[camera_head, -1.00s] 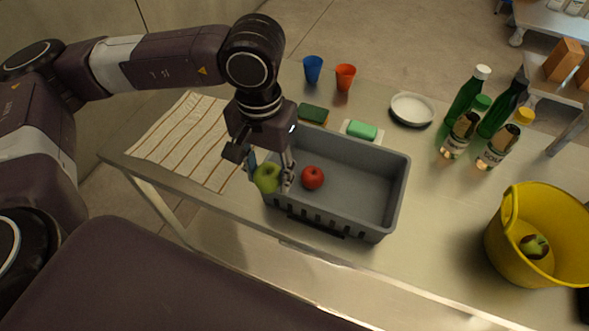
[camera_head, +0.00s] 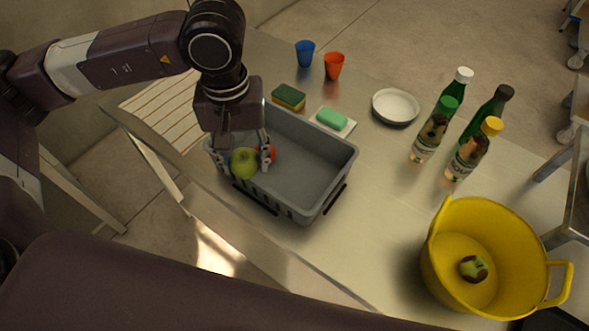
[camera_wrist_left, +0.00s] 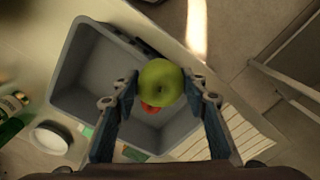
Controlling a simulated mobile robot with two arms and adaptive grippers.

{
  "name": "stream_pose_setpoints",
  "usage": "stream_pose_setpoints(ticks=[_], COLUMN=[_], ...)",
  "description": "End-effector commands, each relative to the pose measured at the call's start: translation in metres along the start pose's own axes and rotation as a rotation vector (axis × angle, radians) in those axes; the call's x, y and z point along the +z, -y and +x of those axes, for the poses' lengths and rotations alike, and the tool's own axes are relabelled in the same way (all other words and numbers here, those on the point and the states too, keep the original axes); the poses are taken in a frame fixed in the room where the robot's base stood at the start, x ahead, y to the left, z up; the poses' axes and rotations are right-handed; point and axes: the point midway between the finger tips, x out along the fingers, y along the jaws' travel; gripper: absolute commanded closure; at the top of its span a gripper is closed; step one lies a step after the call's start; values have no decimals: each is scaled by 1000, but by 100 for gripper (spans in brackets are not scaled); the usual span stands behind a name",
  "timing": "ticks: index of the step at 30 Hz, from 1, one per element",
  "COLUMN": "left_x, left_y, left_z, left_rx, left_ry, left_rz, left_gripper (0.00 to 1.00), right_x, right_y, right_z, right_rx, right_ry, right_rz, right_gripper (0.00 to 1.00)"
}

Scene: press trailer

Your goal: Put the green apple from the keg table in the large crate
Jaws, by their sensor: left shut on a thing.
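My left gripper (camera_head: 252,158) is shut on the green apple (camera_head: 244,163) at the left end of the large grey crate (camera_head: 315,180). In the left wrist view the green apple (camera_wrist_left: 160,83) sits between the two fingertips, with the crate (camera_wrist_left: 72,75) beyond it. A red apple (camera_head: 271,153) is inside the crate, mostly hidden behind the green apple and a finger. It also shows partly in the left wrist view (camera_wrist_left: 151,108). How far the green apple is above the crate floor is hard to tell. My right gripper is not in view.
A sponge (camera_head: 289,95), green soap (camera_head: 331,118), blue cup (camera_head: 305,53), red cup (camera_head: 334,65) and white dish (camera_head: 396,106) stand behind the crate. Several bottles (camera_head: 468,150) stand to the right. A yellow bucket (camera_head: 450,225) holding a dark-and-green fruit (camera_head: 473,268) is at front right.

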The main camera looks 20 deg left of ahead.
Motion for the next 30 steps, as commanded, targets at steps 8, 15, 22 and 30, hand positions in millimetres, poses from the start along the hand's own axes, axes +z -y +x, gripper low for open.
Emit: stream_pose_setpoints(ticks=[8, 15, 22, 30], left_x=[-18, -30, -40, -48], left_y=[-20, -36, -52, -70], left_z=[-12, -23, -34, -46], left_rx=[4, 9, 14, 15], left_ry=[-14, -19, -17, -9], left_rz=[-439, -821, -1187, -1616], left_gripper=[85, 85, 85, 85], right_x=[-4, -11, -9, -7], right_y=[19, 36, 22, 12], right_z=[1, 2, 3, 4], right_rx=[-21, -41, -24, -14], right_ry=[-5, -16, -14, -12], right_rz=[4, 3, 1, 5], right_gripper=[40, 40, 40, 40])
